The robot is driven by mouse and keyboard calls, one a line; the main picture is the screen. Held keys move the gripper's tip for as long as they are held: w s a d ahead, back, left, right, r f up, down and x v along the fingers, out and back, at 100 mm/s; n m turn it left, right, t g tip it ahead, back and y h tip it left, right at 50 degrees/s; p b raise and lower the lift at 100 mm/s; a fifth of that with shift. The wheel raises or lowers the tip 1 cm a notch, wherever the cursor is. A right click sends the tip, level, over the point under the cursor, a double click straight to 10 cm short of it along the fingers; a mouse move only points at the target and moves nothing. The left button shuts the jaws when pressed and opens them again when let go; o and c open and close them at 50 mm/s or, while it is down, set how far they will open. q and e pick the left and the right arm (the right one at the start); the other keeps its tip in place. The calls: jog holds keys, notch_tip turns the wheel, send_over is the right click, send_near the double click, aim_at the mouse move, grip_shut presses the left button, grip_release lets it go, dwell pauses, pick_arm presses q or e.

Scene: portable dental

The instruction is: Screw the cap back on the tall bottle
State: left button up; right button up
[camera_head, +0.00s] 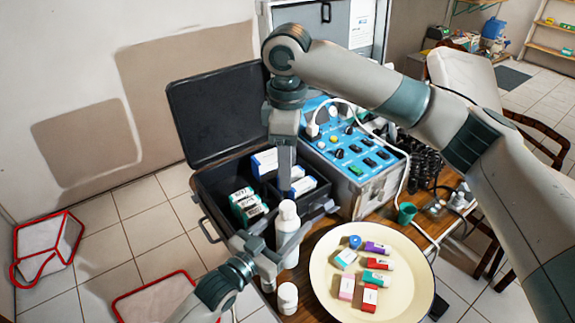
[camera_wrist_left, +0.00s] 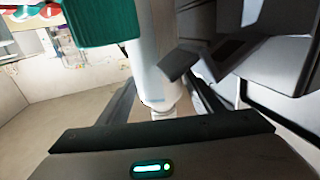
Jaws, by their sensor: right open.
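The tall white bottle (camera_head: 288,248) stands upright at the table's left edge, in front of the open case. A white cap (camera_head: 288,207) appears to sit on its top; how tightly it is seated cannot be told. My left gripper (camera_head: 284,250) is at the bottle's body, its fingers on either side and apparently shut on it. In the left wrist view the white bottle (camera_wrist_left: 149,70) shows between the fingers, partly covered. My right gripper (camera_head: 285,182) is open, pointing down just above the cap.
A cream plate (camera_head: 400,300) with several small coloured boxes and a blue round item (camera_head: 355,241) lies to the right. A short white bottle (camera_head: 287,297) stands in front. The open black case (camera_head: 208,185) and blue-topped unit (camera_head: 355,150) stand close behind.

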pick_arm(q)
jog(key=shift+o, duration=0.4)
jog(key=shift+s+a+f, duration=0.1)
jog(key=shift+s+a, duration=0.3)
jog(key=shift+s, duration=0.1)
pick_arm(e)
notch_tip(320, 180, down, 3)
jog(key=b, duration=0.3)
pick_arm(q)
jog(key=v, duration=1.6)
pick_arm(e)
jog(key=shift+f, duration=0.15)
